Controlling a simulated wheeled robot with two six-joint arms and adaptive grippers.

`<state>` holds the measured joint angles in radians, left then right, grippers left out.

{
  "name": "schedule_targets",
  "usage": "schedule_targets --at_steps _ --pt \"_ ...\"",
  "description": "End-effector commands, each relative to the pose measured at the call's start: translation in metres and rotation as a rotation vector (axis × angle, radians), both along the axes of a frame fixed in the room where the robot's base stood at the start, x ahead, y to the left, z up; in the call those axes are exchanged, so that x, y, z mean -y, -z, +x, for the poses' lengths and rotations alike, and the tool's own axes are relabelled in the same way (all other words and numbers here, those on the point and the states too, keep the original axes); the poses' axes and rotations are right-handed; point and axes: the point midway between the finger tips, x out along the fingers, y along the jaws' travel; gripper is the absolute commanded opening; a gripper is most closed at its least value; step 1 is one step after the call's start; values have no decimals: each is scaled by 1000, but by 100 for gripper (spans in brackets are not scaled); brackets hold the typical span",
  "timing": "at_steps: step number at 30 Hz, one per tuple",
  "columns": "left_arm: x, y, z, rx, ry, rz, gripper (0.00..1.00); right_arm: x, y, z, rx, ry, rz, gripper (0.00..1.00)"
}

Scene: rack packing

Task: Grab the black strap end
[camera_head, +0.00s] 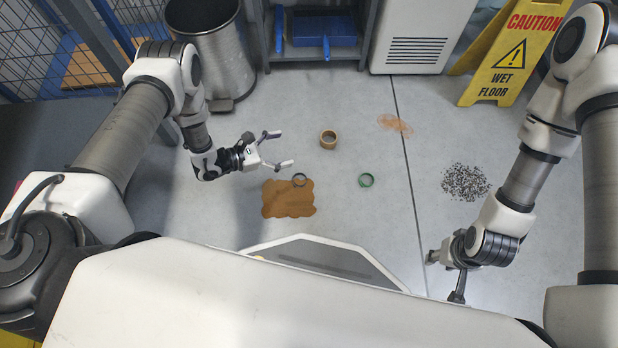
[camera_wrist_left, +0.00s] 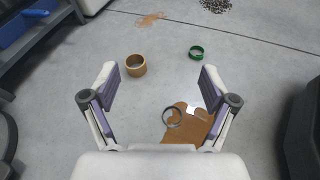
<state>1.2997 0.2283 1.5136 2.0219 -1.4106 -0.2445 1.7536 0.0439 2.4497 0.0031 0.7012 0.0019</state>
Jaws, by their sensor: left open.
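I see no clear loose strap end. The nearest dark thing is a thin black ring (camera_head: 294,180) on the upper right of a brown patch (camera_head: 280,205) on the floor; it also shows in the left wrist view (camera_wrist_left: 164,118), low and right of centre. My left gripper (camera_head: 279,149) is open and empty, up and left of the ring in the head view.
A tan ring (camera_head: 328,147) and a green ring (camera_head: 361,182) lie on the floor nearby. Dark specks (camera_head: 465,182) lie at right.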

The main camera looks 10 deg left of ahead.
Motion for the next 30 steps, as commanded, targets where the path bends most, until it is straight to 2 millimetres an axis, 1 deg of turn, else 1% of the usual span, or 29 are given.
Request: schedule_targets --at_steps 1,2,3,6,9,11,17,20,23,25,27,30 --pt "-9 70 -2 -16 -20 13 85 0 54 3 0 5 0 40" --pt "-12 90 -2 -25 -23 18 85 0 68 6 -1 9 0 40" --pt "-16 116 -9 -42 -25 22 85 0 84 8 -2 11 -1 40" --pt "-22 159 -31 -86 -33 26 85 0 110 8 -3 11 -1 40" --pt "-23 173 -44 -103 -34 28 85 0 117 7 2 11 0 40" --pt "-20 177 -46 -110 -33 28 85 0 119 7 2 12 0 40" --pt "-1 184 -32 -108 -30 28 85 1 131 8 5 14 0 40" --pt "8 191 -25 -109 -31 27 85 1 142 9 7 16 0 40" --pt "23 200 -14 -108 -30 28 85 1 161 13 18 11 -3 40" --pt "32 202 -8 -110 -29 28 85 1 167 15 23 7 -3 40" --pt "36 202 -5 -112 -32 29 85 1 168 17 27 4 -4 40" --pt "36 199 -4 -112 -33 29 85 1 165 17 28 4 -4 40"
